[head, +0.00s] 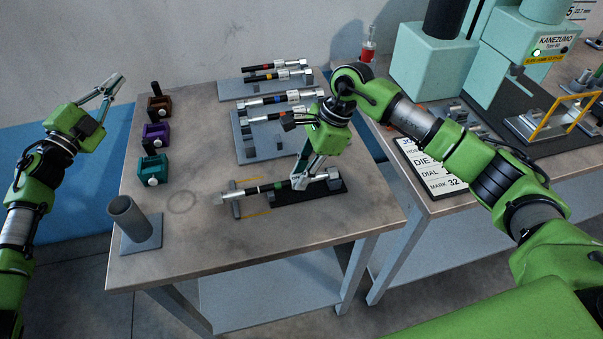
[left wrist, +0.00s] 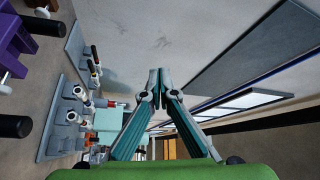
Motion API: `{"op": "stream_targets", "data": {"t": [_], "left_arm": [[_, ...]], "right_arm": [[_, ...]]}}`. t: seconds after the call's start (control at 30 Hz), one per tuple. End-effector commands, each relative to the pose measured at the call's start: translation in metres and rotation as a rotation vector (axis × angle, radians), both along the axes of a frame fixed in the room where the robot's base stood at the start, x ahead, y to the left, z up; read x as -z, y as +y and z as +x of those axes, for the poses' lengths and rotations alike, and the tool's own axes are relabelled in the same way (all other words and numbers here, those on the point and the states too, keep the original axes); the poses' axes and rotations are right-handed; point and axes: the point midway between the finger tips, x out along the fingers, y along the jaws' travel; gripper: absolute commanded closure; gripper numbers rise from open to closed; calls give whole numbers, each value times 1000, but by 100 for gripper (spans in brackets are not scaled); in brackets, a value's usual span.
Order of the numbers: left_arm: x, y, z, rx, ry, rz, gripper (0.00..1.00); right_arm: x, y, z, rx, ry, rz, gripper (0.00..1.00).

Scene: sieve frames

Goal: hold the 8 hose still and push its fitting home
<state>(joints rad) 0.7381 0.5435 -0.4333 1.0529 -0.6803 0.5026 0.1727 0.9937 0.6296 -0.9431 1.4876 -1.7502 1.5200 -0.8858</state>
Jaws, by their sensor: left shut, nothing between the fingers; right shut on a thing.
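A black hose (head: 275,187) with a green band lies level on a low stand near the front of the left table. A silver fitting (head: 210,199) is at its left end, and more silver metal shows at its right end. I cannot read an 8 on it or tell how far the fitting is seated. My right gripper (head: 299,183) comes down from above and is shut on the hose near its right part; its fingers hide the grip. My left gripper (head: 118,82) is shut and empty, raised beyond the table's left edge; its closed fingers show in the left wrist view (left wrist: 160,76).
Several other hoses (head: 285,98) lie on grey racks behind. Brown, purple (head: 155,136) and green small boxes line the left side. A grey tube holder (head: 128,218) stands at the front-left corner. A green press (head: 435,65) is on the right table.

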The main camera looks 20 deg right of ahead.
Motion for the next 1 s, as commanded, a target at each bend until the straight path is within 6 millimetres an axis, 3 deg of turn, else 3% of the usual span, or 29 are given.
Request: {"op": "stream_targets", "data": {"t": [0.1, 0.3, 0.47, 0.6, 0.7, 0.77, 0.9, 1.0], "left_arm": [[-24, -56, -11, 135, -73, 119, 100], [-40, -148, -48, 378, -191, 349, 100], [-36, -214, -92, 601, -293, 579, 100], [-15, -258, -141, 828, -384, 838, 100], [13, -272, -178, 1019, -445, 1079, 100], [33, -269, -199, 1144, -471, 1247, 100], [70, -230, -228, 1390, -475, 1620, 100], [82, -196, -235, 1511, -441, 1823, 100]], "right_arm": [[-1, 0, 0, 0, -1, 2, 100], [-1, 0, 0, 0, -1, 1, 100], [-1, 0, 0, 0, -1, 1, 100], [-1, 0, 0, 0, -1, 1, 100], [-1, 0, 0, 0, -1, 1, 100], [-1, 0, 0, 0, -1, 1, 100], [0, 0, 0, 0, -1, 1, 100], [0, 0, 0, 0, -1, 1, 100]]}}
